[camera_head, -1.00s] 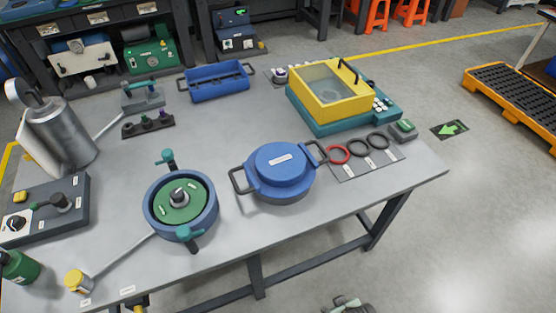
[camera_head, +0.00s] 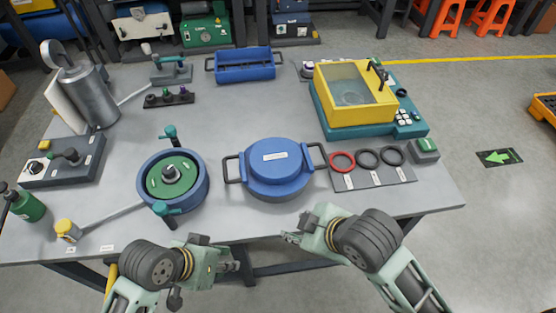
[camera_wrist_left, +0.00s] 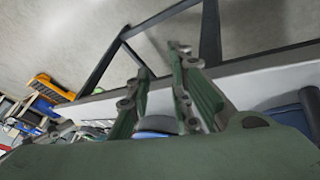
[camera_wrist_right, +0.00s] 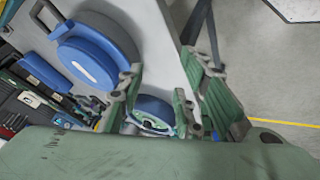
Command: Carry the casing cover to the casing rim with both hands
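The casing cover (camera_head: 272,170) is a round blue lid with a dark handle on each side. It sits near the table's front edge, right of the casing. The casing rim (camera_head: 203,194) is a blue ring around a green inside, with teal clamps. My left gripper (camera_head: 236,266) is in front of the table edge, low and left of the cover. My right gripper (camera_head: 289,238) is just in front of the cover. Both are apart from it. The wrist views show parted, empty fingers on the left (camera_wrist_left: 160,75) and right (camera_wrist_right: 158,80). The right wrist view also shows the cover (camera_wrist_right: 88,62).
A grey mat (camera_head: 372,178) with red and black rings lies right of the cover. A yellow and teal box (camera_head: 354,97) stands behind it. A blue tray (camera_head: 245,73) is at the back. A lever (camera_head: 115,214) lies left of the casing. Bare table (camera_head: 232,120) lies behind the cover.

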